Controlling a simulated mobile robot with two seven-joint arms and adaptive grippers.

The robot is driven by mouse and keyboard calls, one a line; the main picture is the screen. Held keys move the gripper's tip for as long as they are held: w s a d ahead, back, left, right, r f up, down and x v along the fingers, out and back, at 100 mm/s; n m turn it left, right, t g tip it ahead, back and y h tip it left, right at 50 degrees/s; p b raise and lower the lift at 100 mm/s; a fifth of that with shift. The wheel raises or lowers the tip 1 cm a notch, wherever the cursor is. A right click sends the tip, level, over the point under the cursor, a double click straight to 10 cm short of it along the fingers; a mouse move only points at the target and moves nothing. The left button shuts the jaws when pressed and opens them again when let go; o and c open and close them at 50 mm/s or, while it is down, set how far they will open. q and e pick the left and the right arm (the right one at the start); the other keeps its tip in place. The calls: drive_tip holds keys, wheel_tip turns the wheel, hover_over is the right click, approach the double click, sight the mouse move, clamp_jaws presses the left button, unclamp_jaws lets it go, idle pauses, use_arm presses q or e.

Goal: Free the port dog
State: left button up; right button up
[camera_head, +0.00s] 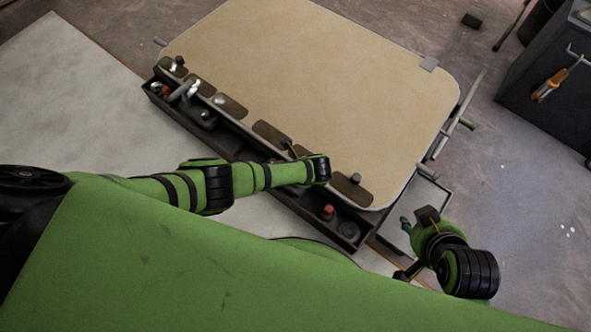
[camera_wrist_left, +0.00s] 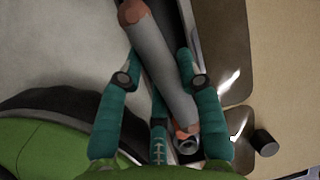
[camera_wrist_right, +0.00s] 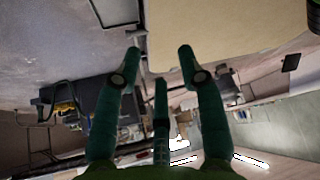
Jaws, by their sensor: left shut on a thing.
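A tan hatch panel (camera_head: 310,90) with rounded corners lies on a dark frame, with dark pads along its near-left edge. My right gripper (camera_head: 405,223) is off the panel's near-right corner. In the right wrist view its fingers (camera_wrist_right: 159,54) are apart with nothing between them. I cannot tell which fitting is the port dog.
A long dark trough (camera_head: 215,135) with loose fittings runs along the panel's near-left edge. A small tray (camera_head: 437,190) is by the right corner. Rods (camera_head: 445,135) stick out on the right side. A dark cabinet (camera_head: 545,105) stands at the far right. Floor between is clear.

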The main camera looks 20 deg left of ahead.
use_arm(q)
drive_tip(key=shift+s+a+f+m+p, duration=0.2)
drive_tip(key=shift+s+m+p, duration=0.1)
drive_tip(key=shift+m, duration=0.6)
use_arm(e)
drive_tip(key=shift+s+d+f+g+h, duration=0.1)
drive_tip(key=shift+s+d+f+g, duration=0.15)
drive_tip(key=shift+s+f+g, duration=0.4)
drive_tip(key=shift+s+d+f+g+h, duration=0.1)
drive_tip(key=shift+s+d+f+g, duration=0.2)
drive_tip(key=shift+s, duration=0.6)
drive_tip(key=shift+s+d+f+g+h, duration=0.1)
drive_tip(key=shift+s+d+f+g, duration=0.2)
drive_tip(key=shift+s+g, duration=0.4)
use_arm(q)
drive_tip(key=shift+a, duration=0.1)
use_arm(e)
drive_tip(key=shift+s+a+f, duration=0.1)
use_arm(q)
drive_tip(key=o, duration=1.2)
drive_tip(key=shift+w+t, duration=0.15)
drive_tip(key=shift+t, duration=0.15)
drive_tip(key=shift+w+r+h, duration=0.1)
drive_tip(key=shift+h, duration=0.2)
use_arm(e)
drive_tip(key=shift+t, duration=0.25)
use_arm(q)
drive_tip(key=shift+d+r, duration=0.1)
drive_tip(key=shift+d, duration=0.15)
